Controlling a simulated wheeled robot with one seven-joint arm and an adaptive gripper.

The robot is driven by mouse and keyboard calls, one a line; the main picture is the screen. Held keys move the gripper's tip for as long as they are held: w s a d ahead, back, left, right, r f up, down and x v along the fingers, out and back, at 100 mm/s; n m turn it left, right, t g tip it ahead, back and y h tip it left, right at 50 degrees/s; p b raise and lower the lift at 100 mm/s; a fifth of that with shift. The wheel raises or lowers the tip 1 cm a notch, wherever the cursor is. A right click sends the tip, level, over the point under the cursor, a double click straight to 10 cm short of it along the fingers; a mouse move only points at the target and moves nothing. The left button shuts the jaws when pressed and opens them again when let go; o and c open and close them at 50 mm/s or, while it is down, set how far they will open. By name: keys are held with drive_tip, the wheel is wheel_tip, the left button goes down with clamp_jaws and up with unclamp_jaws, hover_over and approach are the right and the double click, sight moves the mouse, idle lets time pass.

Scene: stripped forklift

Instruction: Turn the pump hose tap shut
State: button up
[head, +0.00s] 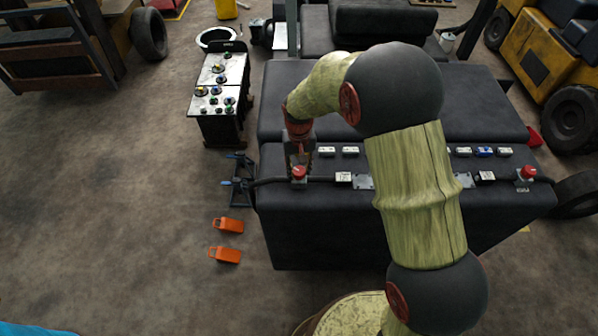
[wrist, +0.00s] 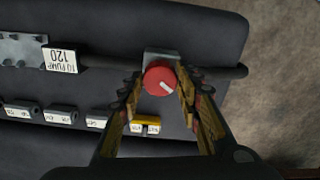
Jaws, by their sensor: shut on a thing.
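The tap has a round red knob (wrist: 160,80) with a white mark pointing to the lower right in the wrist view. It sits on a small grey block on the dark hose (wrist: 205,71), and it also shows in the head view (head: 299,172). A white label (wrist: 62,60) reading "TO PUMP 120" is on the same hose. My gripper (wrist: 159,82) is shut on the red knob, one finger on each side. It reaches down over it in the head view (head: 299,165). The fingers partly hide the block.
A second red-knobbed tap (head: 527,173) stands at the right end of the black forklift body (head: 310,235). Several small labelled blocks (head: 350,151) line the body behind the hose.

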sight(299, 171)
drive_tip(key=m+b, duration=0.2)
drive_tip(key=m, duration=0.3)
drive_tip(key=shift+f+m, duration=0.1)
drive_tip(key=shift+m, duration=0.2)
drive_tip(key=m+b, duration=0.2)
drive_tip(key=m, duration=0.3)
drive_tip(key=shift+m, duration=0.3)
drive_tip(key=o, duration=1.2)
drive_tip(key=shift+c, duration=0.2)
wheel_tip(299, 171, up, 12)
idle(0.4)
